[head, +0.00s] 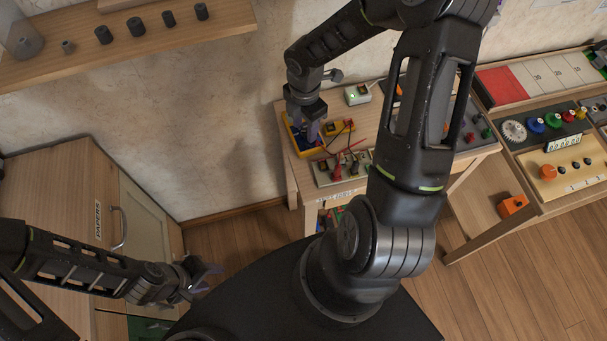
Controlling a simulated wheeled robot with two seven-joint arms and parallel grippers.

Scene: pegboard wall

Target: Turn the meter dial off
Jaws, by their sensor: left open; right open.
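A yellow-edged object (292,138), which looks like the meter, lies near the left end of the small wooden table (291,180). Its dial cannot be made out, as my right gripper covers much of its face. My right gripper (313,132) is open and points down over it; I cannot tell whether the fingers touch it. My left gripper (207,277) is open and empty at the lower left, far from the table.
A board with red and black clips (343,168) sits at the table's front. A small white box with a green light (357,94) is behind. My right arm hides the table's middle. A cabinet (145,215) is beside my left gripper; a panel bench (563,170) stands right.

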